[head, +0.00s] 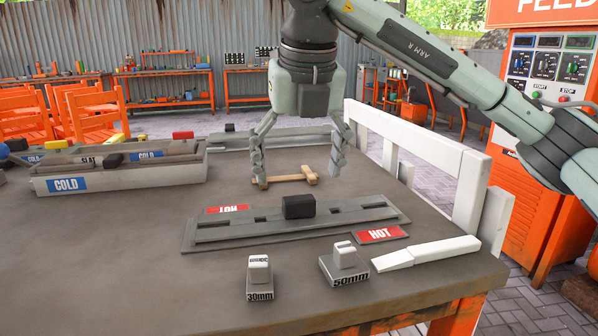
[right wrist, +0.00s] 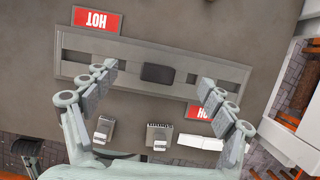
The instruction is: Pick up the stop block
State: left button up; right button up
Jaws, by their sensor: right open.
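A small black block (head: 299,206), which looks like the stop block, sits on the long grey slotted fixture (head: 222,234) in the middle of the table. It also shows in the right wrist view (right wrist: 157,73). Two grey blocks with pale handles, marked 30mm (head: 259,278) and 50mm (head: 344,264), stand at the table's front. My right gripper (head: 298,175) points down with fingers spread and empty, above the table around the fixture. In the right wrist view its fingertips (right wrist: 158,76) appear on either side of the black block, not touching it. My left gripper is out of view.
Red HOT labels (head: 380,234) lie by the fixture. A white wedge-shaped piece (head: 425,252) lies front right, near a white rail (head: 425,155). A wooden piece (head: 285,181) lies behind the fixture. A grey COLD tray (head: 120,180) stands left. The front-left table is clear.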

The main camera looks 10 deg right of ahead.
aim_at(259, 283)
jog(key=k, duration=1.5)
